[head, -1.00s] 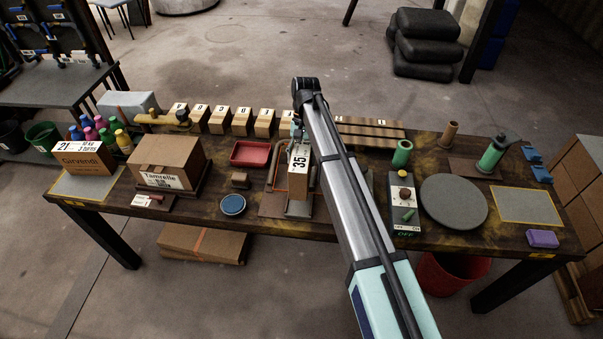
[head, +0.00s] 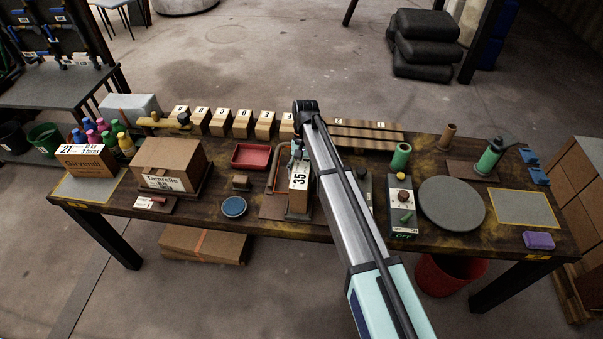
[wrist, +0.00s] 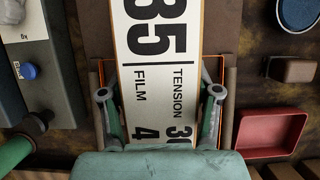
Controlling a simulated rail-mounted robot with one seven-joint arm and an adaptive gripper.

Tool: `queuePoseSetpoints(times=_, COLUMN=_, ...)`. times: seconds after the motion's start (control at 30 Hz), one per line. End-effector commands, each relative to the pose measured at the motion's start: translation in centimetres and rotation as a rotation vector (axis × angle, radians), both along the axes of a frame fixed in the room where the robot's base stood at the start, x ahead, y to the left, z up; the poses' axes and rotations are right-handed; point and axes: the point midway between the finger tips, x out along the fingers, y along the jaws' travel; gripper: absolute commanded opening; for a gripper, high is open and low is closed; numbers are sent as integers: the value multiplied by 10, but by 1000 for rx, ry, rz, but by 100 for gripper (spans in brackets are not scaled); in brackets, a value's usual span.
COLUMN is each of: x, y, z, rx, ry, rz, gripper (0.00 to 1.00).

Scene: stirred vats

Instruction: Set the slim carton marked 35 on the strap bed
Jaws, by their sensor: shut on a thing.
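The carton is over what looks like the strap bed (head: 272,209), a brown base with an orange frame (head: 275,178) just left of the carton. A grey block shows below the carton. I cannot tell whether the carton touches the bed.
A red tray (head: 250,156), a small brown block (head: 240,182) and a blue round dish (head: 233,206) are left of the bed. A switch box (head: 403,205) and a grey round plate (head: 452,203) are to the right. A large carton (head: 168,165) stands further left.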

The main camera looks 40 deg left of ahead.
Motion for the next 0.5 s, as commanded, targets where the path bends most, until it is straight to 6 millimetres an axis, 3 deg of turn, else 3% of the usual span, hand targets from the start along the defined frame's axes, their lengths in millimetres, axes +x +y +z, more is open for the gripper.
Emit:
queuePoseSetpoints(times=0.03, x=0, y=0, z=-1, rx=0, ry=0, rz=0, gripper=65)
queuePoseSetpoints(times=0.1, x=0, y=0, z=-1, rx=0, ry=0, rz=0, gripper=87)
queuePoseSetpoints(times=0.5, x=0, y=0, z=2, rx=0, ry=0, rz=0, gripper=87)
